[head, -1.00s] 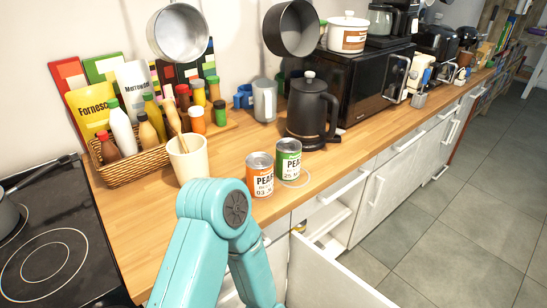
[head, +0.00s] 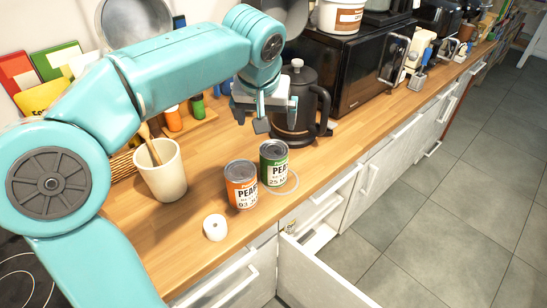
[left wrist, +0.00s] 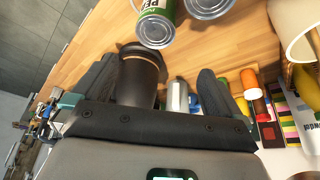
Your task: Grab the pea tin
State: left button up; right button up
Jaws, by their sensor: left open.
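Two tins stand upright side by side on the wooden counter. One has a green label reading "PEA…" (head: 273,165); the other has an orange label that also starts "PEA" (head: 241,186), its ending unclear. My left gripper (head: 276,117) is open and empty, above and behind the tins, in front of the black kettle (head: 301,95). In the left wrist view, the green-labelled tin (left wrist: 154,27) is at the top, beyond my fingers (left wrist: 152,80). A second tin (left wrist: 208,8) is cut by the top edge. My right gripper is not in view.
A cream cup (head: 163,174) with a wooden utensil stands left of the tins. A small white round object (head: 215,227) lies in front of them. A thin pale ring (head: 293,181) lies beside the green tin. A drawer (head: 318,268) is open below. A microwave (head: 365,68) is behind right.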

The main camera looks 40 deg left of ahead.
pick_arm(q)
send_near(274, 149)
jog(key=x, duration=0.4)
jog(key=shift+s+a+f, duration=0.15)
jog(key=shift+a+f, duration=0.2)
jog(key=shift+w+f, duration=0.45)
jog(key=shift+f, duration=0.15)
jog(key=x, duration=0.3)
jog(key=shift+f, duration=0.45)
jog(key=shift+w+a+f, duration=0.1)
jog(key=shift+w+f, duration=0.2)
jog(key=shift+f, duration=0.1)
jog(key=shift+r, duration=0.1)
jog(key=shift+c, duration=0.3)
jog(key=shift+s, duration=0.1)
jog(key=c, duration=1)
jog(key=shift+c, duration=1.2)
jog(key=shift+r, duration=0.1)
